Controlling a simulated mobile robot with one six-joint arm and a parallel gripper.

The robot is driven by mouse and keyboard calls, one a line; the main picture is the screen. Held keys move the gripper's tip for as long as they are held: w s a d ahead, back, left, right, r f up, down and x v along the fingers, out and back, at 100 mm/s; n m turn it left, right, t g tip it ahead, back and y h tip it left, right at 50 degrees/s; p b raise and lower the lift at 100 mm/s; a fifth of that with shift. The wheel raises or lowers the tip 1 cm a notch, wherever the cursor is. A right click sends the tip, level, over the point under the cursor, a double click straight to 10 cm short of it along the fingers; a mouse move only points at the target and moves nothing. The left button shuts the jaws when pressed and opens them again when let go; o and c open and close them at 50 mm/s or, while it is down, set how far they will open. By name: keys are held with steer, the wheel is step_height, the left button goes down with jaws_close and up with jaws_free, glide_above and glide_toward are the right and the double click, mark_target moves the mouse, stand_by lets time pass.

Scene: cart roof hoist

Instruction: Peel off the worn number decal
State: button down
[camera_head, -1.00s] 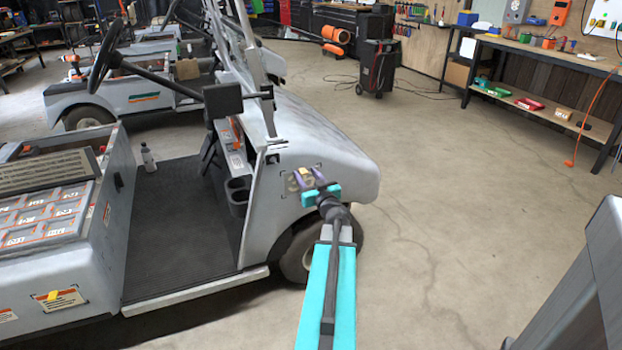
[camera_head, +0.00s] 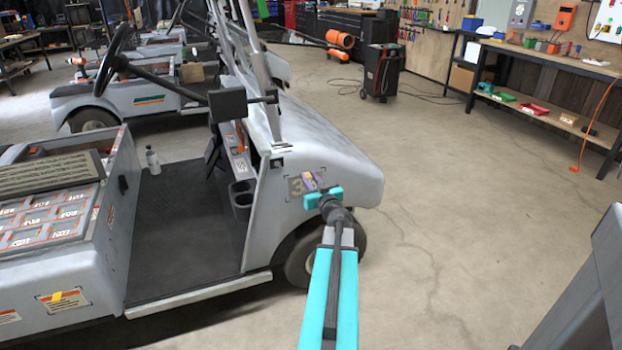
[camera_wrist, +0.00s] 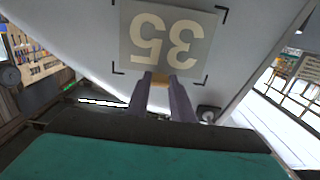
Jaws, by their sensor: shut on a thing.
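The worn number decal (camera_head: 295,187) is a grey-beige rectangle on the grey front side panel of the nearest cart (camera_head: 330,165). In the wrist view the decal (camera_wrist: 185,45) reads 35 upside down and looks flat on the panel, inside black corner marks. My gripper (camera_head: 309,181) is at the decal, its fingers partly covering it in the head view. In the wrist view my gripper (camera_wrist: 160,79) has its purple fingers shut on a small tan tab (camera_wrist: 159,83) at the decal's near edge. How the tab joins the decal is hard to see.
The cart's front wheel (camera_head: 307,256) is below the panel. Open concrete floor (camera_head: 450,220) lies to the right. A workbench (camera_head: 545,58) stands at the back right, a dark wheeled unit (camera_head: 380,72) at the back. A bottle (camera_head: 152,160) stands on the cart floor.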

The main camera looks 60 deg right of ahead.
steer(key=shift+s+a, duration=0.15)
steer(key=shift+s, duration=0.05)
stand_by(0.6)
steer(key=shift+b+v, duration=1.1)
steer(key=shift+v, duration=0.2)
stand_by(1.6)
steer(key=b+v, duration=0.2)
steer(key=v, duration=0.2)
steer(key=shift+s+a+r, duration=0.1)
stand_by(0.8)
